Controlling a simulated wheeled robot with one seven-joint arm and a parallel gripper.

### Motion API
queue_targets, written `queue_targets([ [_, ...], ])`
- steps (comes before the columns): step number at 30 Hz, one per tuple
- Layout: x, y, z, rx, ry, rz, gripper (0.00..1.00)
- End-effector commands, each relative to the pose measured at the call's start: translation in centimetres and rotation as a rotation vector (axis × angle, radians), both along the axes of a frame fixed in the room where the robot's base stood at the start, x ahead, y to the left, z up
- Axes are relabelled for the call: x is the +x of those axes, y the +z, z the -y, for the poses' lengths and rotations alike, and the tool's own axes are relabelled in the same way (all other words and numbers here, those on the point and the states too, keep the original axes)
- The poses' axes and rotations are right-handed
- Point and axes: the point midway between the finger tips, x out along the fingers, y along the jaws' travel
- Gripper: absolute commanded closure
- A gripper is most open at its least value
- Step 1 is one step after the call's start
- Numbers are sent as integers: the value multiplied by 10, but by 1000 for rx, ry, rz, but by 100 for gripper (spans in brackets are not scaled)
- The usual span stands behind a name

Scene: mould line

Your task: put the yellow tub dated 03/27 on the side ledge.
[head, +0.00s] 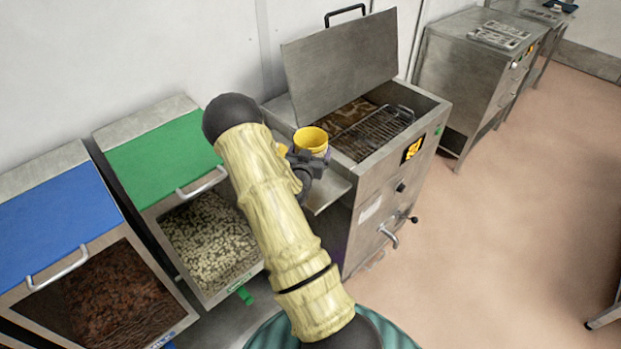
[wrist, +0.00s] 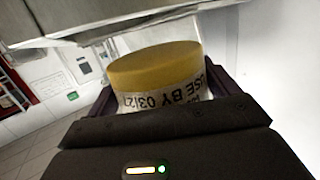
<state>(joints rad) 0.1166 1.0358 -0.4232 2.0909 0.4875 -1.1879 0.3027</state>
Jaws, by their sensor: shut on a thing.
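The yellow tub (head: 311,141) is held in my gripper (head: 304,161), over or beside the side ledge (head: 330,190) of the steel vat. I cannot tell whether it touches the ledge. In the wrist view the tub (wrist: 155,66) sits between the jaws, its yellow end up. Its white label shows "USE BY 03/27" upside down, the last digit partly cut off at the edge. My gripper is shut on the tub. My arm hides part of the ledge. A small yellow patch (head: 282,150) shows left of the gripper; I cannot tell what it is.
The steel vat (head: 376,190) has its lid (head: 340,62) raised and a wire rack (head: 372,134) inside. A green-lidded bin (head: 155,150) and a blue-lidded bin (head: 45,225) stand to the left. Steel cabinets (head: 462,82) stand behind right.

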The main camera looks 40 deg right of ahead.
Motion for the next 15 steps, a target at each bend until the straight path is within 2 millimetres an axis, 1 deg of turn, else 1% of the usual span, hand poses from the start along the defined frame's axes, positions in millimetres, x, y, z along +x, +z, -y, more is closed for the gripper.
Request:
queue_targets([
  [2, 0, -7, 0, 0, 0, -1, 51],
  [9, -1, -43, 1, 0, -1, -4, 51],
  [12, 0, -52, 0, -1, 0, -1, 51],
  [15, 0, -54, 0, 0, 0, 1, 51],
])
